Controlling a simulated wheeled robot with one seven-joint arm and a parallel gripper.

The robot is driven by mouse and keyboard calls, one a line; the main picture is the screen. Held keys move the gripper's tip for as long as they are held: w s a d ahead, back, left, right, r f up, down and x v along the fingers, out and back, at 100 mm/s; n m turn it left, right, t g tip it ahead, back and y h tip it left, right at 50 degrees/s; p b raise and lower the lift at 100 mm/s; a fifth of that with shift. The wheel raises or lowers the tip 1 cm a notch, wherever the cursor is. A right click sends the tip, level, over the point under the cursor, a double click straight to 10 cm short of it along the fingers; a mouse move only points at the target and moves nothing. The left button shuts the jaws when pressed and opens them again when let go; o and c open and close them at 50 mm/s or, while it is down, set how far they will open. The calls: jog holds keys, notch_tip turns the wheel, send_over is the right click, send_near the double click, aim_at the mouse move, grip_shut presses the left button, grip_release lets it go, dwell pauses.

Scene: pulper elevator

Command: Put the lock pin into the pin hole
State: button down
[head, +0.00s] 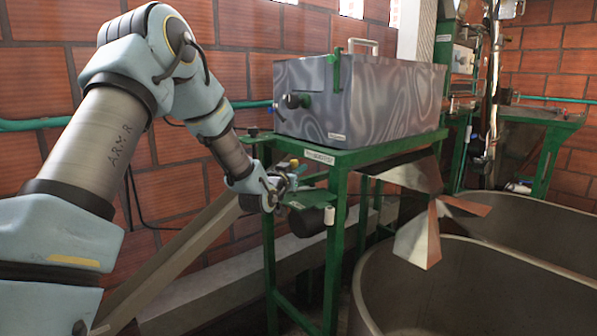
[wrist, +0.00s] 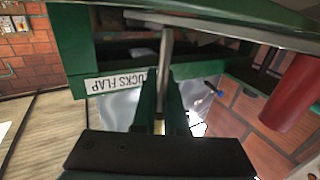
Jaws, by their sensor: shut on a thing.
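My gripper (wrist: 162,85) is shut on the lock pin (wrist: 166,45), a thin grey rod that stands out past the two dark green fingers in the wrist view. The pin's far end reaches toward a grey edge by the green frame. I cannot tell whether it touches anything. In the head view my gripper (head: 284,186) is beside the front left of the green stand (head: 338,185), below the grey marbled box. The pin is too small to make out there. I cannot make out the pin hole in either view.
A red cylinder (wrist: 293,92) is at right in the wrist view. The marbled box (head: 355,95) sits on the stand; large round tanks (head: 470,285) and a metal chute (head: 418,237) are at right.

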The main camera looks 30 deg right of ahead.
aim_at(298, 192)
jog(key=shift+f+b, duration=2.45)
jog(key=shift+f, duration=0.1)
jog(key=c, duration=0.9)
grip_release()
jog(key=shift+s, duration=0.15)
jog(key=shift+s+a, duration=0.15)
jog(key=b+v, duration=0.3)
jog(key=v, duration=0.7)
jog(key=shift+a, duration=0.25)
